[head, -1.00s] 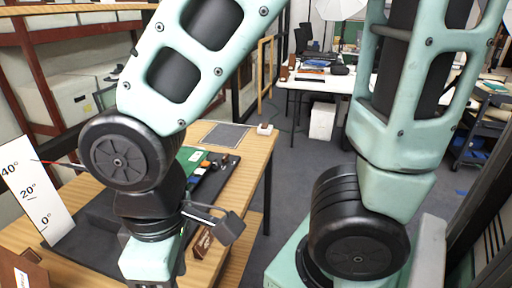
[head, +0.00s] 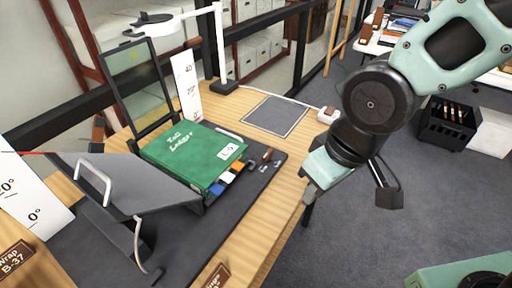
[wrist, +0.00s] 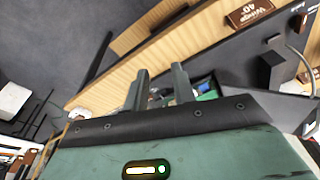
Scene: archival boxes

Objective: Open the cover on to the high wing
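A closed green book labelled "Toll Ledger" (head: 195,155) lies cover up on the dark cradle base, with coloured tabs along its near edge. A grey tilted wing board (head: 130,185) with a pale handle (head: 93,182) stands left of it. The wing's left edge is near a white angle board (head: 22,205) marked 0° and 20°. My gripper (head: 308,212) is off the table's right edge, apart from the book; its fingertips are hard to see there. In the wrist view my gripper's two fingers (wrist: 160,78) stand apart with nothing between them; part of the green book (wrist: 208,95) shows beyond.
A dark framed panel (head: 138,85) stands upright behind the book, beside a second angle board (head: 186,85) and a white lamp (head: 219,45). Small items (head: 268,158) lie right of the book. A grey mat (head: 275,115) lies farther back. Open floor is on the right.

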